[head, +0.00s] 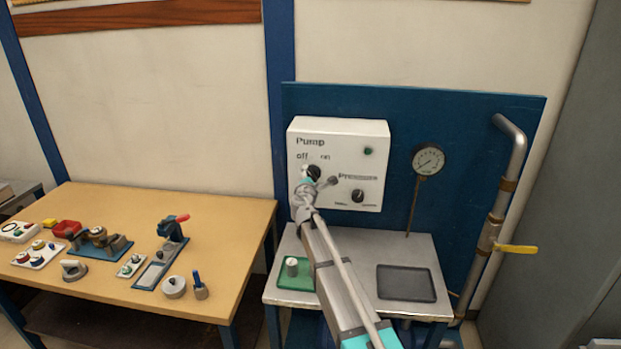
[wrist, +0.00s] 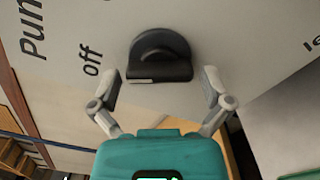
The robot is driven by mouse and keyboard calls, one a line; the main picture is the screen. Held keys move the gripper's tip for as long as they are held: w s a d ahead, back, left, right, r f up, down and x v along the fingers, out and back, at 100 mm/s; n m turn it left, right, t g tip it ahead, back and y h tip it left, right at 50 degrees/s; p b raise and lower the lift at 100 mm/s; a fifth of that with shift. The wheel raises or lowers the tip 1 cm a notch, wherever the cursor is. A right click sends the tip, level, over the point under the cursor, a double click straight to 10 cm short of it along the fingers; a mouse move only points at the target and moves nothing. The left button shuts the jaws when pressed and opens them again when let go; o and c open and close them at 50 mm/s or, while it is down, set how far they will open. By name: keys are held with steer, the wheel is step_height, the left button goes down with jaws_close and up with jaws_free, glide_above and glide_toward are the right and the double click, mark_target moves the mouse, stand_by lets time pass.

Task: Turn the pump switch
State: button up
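In the head view the switch (head: 314,170) is partly covered by my gripper (head: 318,181). In the wrist view my gripper (wrist: 161,88) is open, with one finger to each side of the knob's lower edge and a gap to the knob on both sides. It holds nothing. A pale line shows on the knob's lower edge in the wrist view.
A Pressure knob (head: 358,195) sits lower right on the panel, below a green lamp (head: 369,151). A gauge (head: 428,159) and a pipe with a yellow lever (head: 515,249) stand to the right. A grey bench (head: 418,252) lies below; a wooden table (head: 225,215) with several parts is left.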

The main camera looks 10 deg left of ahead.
steer(key=shift+s, duration=0.1)
steer(key=s, duration=1.1)
steer(key=shift+s+a, duration=0.2)
steer(key=shift+s, duration=0.2)
steer(key=shift+d, duration=0.1)
steer(key=s+d+f+m+g+h, duration=0.25)
steer(key=d+f+m, duration=0.2)
steer(key=d, duration=0.35)
steer(key=s+d+f+m+g+h, duration=0.1)
steer(key=s+d+f+m+g, duration=0.25)
steer(key=d+m, duration=0.35)
steer(key=s+d+f+m+g+h, duration=0.2)
steer(key=s+d+f+m+g, duration=0.15)
steer(key=d, duration=0.55)
steer(key=s+d+f+m+g+y, duration=0.1)
steer(key=s+f+m+g+y, duration=0.2)
steer(key=s, duration=0.7)
steer(key=s+d+f+m+g+y, duration=0.2)
steer(key=s+f+m+g+y, duration=0.1)
steer(key=s, duration=0.6)
steer(key=f+m+g, duration=0.1)
steer(key=m+g, duration=0.1)
steer(key=shift+s+d+m, duration=0.25)
steer(key=shift+s+m, duration=0.1)
steer(key=shift+m, duration=0.05)
